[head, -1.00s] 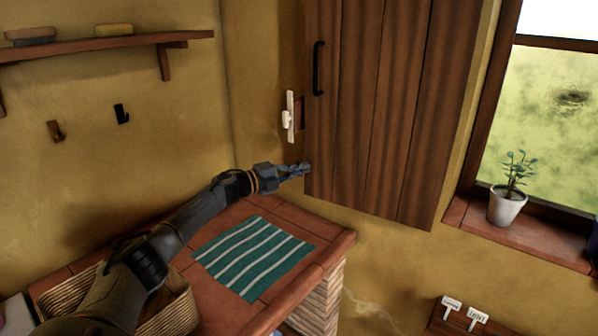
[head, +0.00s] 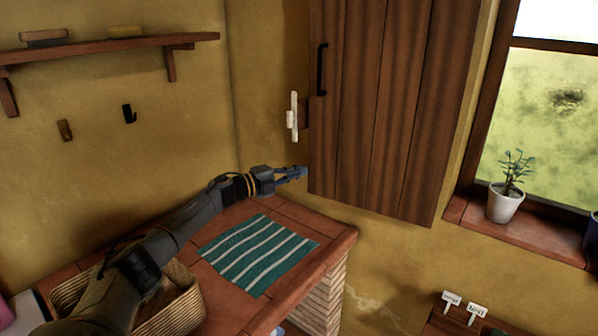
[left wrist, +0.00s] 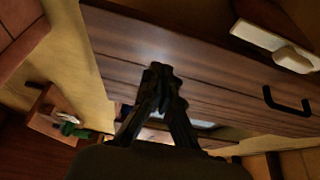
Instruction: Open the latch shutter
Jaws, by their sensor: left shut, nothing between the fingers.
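The wooden shutter (head: 385,110) of dark vertical planks hangs on the wall, with a black handle (head: 322,69) near its left edge. A white latch (head: 293,117) sits on the wall just left of the shutter's edge. My left gripper (head: 304,172) is below the latch, beside the shutter's lower left edge, shut and empty. In the left wrist view the shut fingers (left wrist: 160,75) show in front of the shutter planks (left wrist: 215,75), with the white latch (left wrist: 275,45) and black handle (left wrist: 287,102) to the right. Whether the fingers touch the shutter I cannot tell. My right gripper is not in view.
A brick counter (head: 335,240) with a green striped cloth (head: 260,254) and a wicker basket (head: 185,308) lies under my left arm. A potted plant (head: 505,205) stands on the window sill at right. A shelf (head: 110,50) and hooks are on the left wall.

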